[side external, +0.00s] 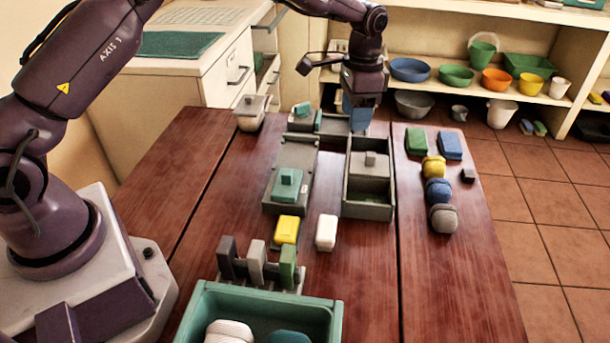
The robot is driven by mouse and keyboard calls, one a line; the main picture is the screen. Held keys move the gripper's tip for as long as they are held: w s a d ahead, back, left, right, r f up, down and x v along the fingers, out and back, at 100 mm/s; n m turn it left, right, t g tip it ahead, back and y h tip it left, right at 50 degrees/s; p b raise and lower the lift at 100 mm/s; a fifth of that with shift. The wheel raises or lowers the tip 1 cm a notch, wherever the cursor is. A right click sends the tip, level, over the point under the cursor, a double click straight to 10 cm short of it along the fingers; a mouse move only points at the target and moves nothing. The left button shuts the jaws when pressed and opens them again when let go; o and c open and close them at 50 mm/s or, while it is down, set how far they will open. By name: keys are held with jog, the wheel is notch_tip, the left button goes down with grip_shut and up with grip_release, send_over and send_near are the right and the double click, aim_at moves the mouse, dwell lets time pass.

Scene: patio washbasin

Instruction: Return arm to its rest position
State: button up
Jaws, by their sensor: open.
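My gripper (359,108) is at the far side of the wooden table, pointing down above the far end of the grey trays. Its jaws are open, though the gap between the fingertips is hard to see from this side. A blue-grey shape shows at its lower end; I cannot tell whether it is the fingers or something behind. My arm reaches from its base at the left, over the back of the table, to this spot.
A grey box (350,206) and a tray with a teal-lidded piece (286,186) stand mid-table. A lidded pot (250,113) stands far left, a green bin (201,303) in front. Sponges and several rounded pieces (437,190) line the right. Shelves with bowls (410,70) stand behind.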

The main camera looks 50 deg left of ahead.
jog(key=s+a+r+n+t, duration=0.1)
jog(key=s+r, duration=0.4)
jog(key=s, duration=0.5)
jog(key=s+a+r+n+t, duration=0.1)
jog(key=s+r+n+t, duration=0.1)
jog(key=s+r, duration=0.4)
jog(key=s+r+n+t, duration=0.2)
jog(key=s+r, duration=0.4)
jog(key=s, duration=1)
jog(key=shift+s+a+n+t, duration=0.15)
jog(key=shift+a+n+t, duration=0.15)
jog(key=shift+a+t, duration=0.15)
